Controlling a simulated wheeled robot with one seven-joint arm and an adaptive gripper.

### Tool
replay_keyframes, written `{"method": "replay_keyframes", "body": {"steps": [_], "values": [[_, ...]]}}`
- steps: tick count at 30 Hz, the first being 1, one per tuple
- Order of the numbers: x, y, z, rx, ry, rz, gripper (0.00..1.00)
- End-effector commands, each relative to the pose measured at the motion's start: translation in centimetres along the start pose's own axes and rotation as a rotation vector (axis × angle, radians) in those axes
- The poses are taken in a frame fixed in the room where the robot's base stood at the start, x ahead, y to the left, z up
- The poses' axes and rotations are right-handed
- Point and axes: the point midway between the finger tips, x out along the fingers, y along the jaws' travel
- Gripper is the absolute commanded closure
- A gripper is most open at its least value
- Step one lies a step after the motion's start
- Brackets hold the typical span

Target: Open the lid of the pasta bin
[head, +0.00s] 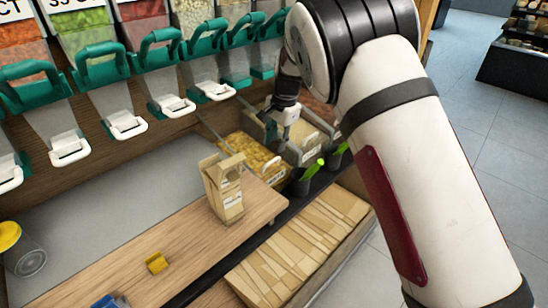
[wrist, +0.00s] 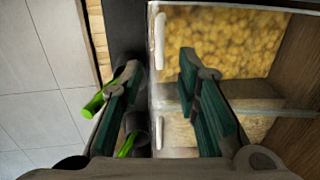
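The pasta bin (head: 250,155) sits in the counter, full of yellow pasta under a clear lid that looks closed. In the wrist view the pasta bin (wrist: 225,45) fills the upper right, with a white handle (wrist: 159,40) along its front edge. My gripper (head: 272,128) hangs over the neighbouring bins in the head view, partly hidden by my arm. In the wrist view my gripper (wrist: 160,66) is open, with its dark green finger pads on either side of the bins' front edge. Nothing is between the fingers. I cannot tell how high they are above the lid.
A neighbouring bin with paler contents (wrist: 190,132) has its own white handle (wrist: 159,132). Green-handled scoops (head: 313,168) stand in black holders along the front edge. A paper bag (head: 224,190) stands on the wooden counter (head: 175,220). Dispensers with green handles (head: 100,65) line the back.

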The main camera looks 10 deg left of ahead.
Motion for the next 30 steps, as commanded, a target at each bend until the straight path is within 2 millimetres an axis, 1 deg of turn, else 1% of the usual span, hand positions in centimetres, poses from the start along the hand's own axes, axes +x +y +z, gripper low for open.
{"method": "replay_keyframes", "body": {"steps": [1,6,9,12,17,24,25,28,29,30], "values": [[1.3,0.1,0.0,0.000,-0.001,0.003,0.70],[4.3,0.1,0.0,0.000,-0.001,0.002,0.70],[5.6,0.0,0.0,-0.002,0.000,0.001,0.70],[6.6,0.0,0.0,-0.001,0.000,0.001,0.70],[7.2,0.0,0.0,-0.001,0.000,0.000,0.70],[7.2,0.0,0.0,-0.001,0.000,0.000,0.70],[7.2,0.0,0.0,-0.001,0.000,0.000,0.72],[7.2,0.0,0.0,-0.001,0.000,0.000,0.95],[7.2,0.0,0.0,-0.001,0.000,0.000,1.00],[7.2,0.0,0.0,-0.001,0.000,0.000,1.00]]}}
